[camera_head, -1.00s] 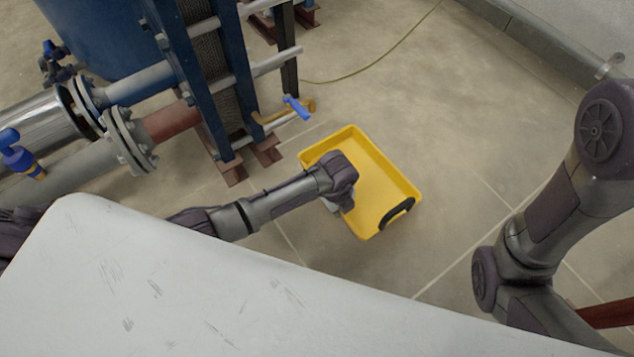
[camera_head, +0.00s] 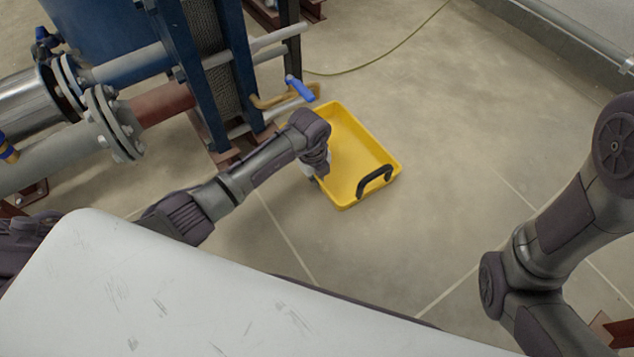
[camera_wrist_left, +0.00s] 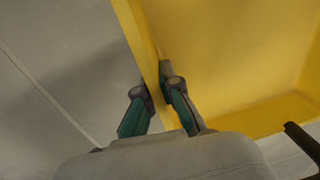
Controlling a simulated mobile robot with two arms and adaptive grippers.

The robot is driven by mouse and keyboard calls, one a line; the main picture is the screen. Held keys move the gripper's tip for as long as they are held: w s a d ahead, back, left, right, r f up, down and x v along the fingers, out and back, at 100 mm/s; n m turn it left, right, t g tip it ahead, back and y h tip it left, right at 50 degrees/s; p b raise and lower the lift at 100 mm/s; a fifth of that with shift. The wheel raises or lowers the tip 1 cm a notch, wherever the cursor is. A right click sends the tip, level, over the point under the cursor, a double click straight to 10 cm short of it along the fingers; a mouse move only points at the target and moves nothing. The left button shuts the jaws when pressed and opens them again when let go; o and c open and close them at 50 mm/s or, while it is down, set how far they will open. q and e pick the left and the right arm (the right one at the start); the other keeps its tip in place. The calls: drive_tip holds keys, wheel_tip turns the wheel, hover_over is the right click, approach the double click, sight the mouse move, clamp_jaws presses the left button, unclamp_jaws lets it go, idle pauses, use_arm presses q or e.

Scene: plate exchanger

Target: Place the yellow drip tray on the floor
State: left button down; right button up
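The yellow drip tray (camera_head: 352,160) has low walls and a black handle (camera_head: 374,181) on its near right edge. In the head view it is right of the blue frame's foot; I cannot tell whether it touches the floor (camera_head: 440,190). My left gripper (camera_head: 312,176) is at the tray's left side, mostly hidden by the wrist. In the left wrist view, the left gripper's two fingers (camera_wrist_left: 158,98) are on either side of the tray's wall (camera_wrist_left: 147,50), closed on it. A shadow lies on the floor beside the wall. My right gripper is out of view.
The blue plate exchanger (camera_head: 210,70) with grey and red pipes stands at the left. A blue-handled valve (camera_head: 299,89) is just behind the tray. A yellow-green cable (camera_head: 385,57) crosses the floor. Open floor lies right of the tray. A white surface (camera_head: 170,290) fills the lower left.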

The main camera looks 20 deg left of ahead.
use_arm(q)
drive_tip(key=shift+r, duration=0.2)
drive_tip(key=c, duration=1.8)
unclamp_jaws()
drive_tip(key=shift+f, duration=0.2)
drive_tip(key=o, duration=0.5)
drive_tip(key=shift+r, duration=0.1)
drive_tip(key=r+p, duration=0.4)
drive_tip(key=r, duration=0.1)
drive_tip(key=r+p, duration=0.2)
drive_tip(key=shift+s+a+r, duration=0.15)
drive_tip(key=shift+s+r, duration=0.15)
drive_tip(key=shift+a, duration=0.1)
